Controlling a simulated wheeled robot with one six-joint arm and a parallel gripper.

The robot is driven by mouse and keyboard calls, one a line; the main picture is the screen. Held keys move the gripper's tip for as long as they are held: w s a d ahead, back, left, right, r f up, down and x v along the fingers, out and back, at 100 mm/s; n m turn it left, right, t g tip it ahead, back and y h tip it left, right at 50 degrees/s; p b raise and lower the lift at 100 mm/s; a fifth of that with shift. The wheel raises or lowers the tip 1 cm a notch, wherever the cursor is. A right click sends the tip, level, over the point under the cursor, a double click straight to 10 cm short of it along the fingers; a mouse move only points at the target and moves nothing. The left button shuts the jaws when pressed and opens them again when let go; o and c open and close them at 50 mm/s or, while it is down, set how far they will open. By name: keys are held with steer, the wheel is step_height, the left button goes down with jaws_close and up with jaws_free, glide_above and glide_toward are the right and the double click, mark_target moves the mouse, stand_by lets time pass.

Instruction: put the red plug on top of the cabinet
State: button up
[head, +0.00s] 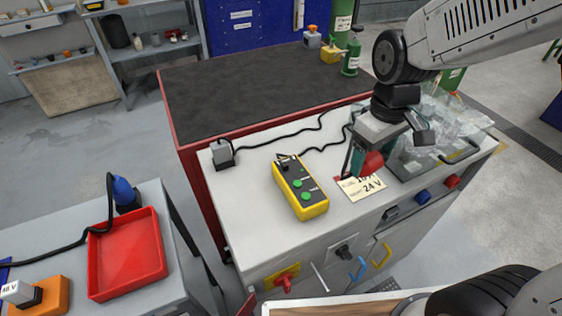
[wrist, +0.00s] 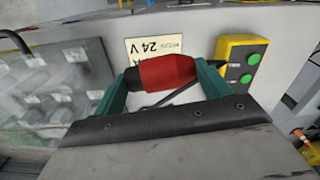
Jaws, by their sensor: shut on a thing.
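The red plug (head: 372,163) is held by my gripper (head: 364,158) above the light-topped cabinet (head: 243,190), beside the 24 V label (head: 362,187). In the wrist view the red plug (wrist: 165,76) lies crosswise between the two green fingers of my gripper (wrist: 160,84), with black ends at both sides. The fingers are shut on it. I cannot tell exactly how far it is above the cabinet top. Part of the plug is hidden by a finger in the head view.
A yellow box with green buttons (head: 301,188) and a grey plug (head: 222,153) with black cable stand on the cabinet top. A clear-covered tray (head: 433,160) is at the right. A red tray (head: 128,258) lies on the left table. Bare top lies left of the yellow box.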

steer(key=w+a+r+m, duration=0.2)
steer(key=w+a+r, duration=0.1)
steer(key=w+a, duration=0.5)
steer(key=f, duration=0.2)
steer(key=w+f, duration=0.1)
steer(key=f, duration=0.2)
steer(key=shift+d, duration=0.2)
steer(key=shift+f, duration=2.2)
steer(key=shift+f, duration=0.1)
steer(key=o, duration=1.1)
steer(key=shift+o, duration=0.2)
step_height(320, 180, up, 12)
steer(key=shift+r, duration=0.2)
